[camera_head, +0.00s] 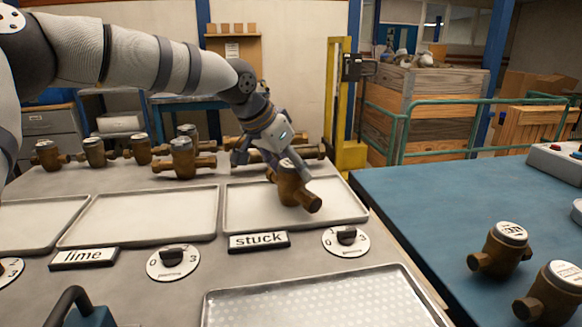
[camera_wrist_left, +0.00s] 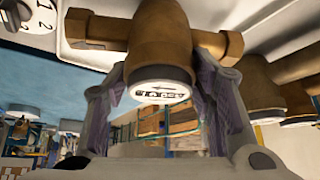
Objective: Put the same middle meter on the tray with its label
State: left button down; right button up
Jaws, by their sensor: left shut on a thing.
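My left gripper (camera_head: 283,165) is shut on a brass meter (camera_head: 291,190), over the tray (camera_head: 340,213) behind the "stuck" label (camera_head: 259,241). The meter is tilted, with one pipe end toward the front right. I cannot tell whether it touches the tray. In the left wrist view both fingers of the left gripper (camera_wrist_left: 160,95) close around the meter's body (camera_wrist_left: 158,40), dial face toward the camera. The tray behind the "lime" label (camera_head: 84,258) is empty (camera_head: 145,218). My right gripper is not in view.
Several brass meters (camera_head: 182,158) stand along the bench's back. Two more (camera_head: 502,250) stand on the blue table (camera_head: 430,200) at the right. Round dials (camera_head: 346,241) sit beside the labels. A perforated tray (camera_head: 320,302) lies in front.

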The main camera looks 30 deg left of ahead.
pick_arm(q)
jog(key=c, duration=0.7)
grip_release()
jog(key=v, duration=1.2)
jog(key=shift+p, duration=0.4)
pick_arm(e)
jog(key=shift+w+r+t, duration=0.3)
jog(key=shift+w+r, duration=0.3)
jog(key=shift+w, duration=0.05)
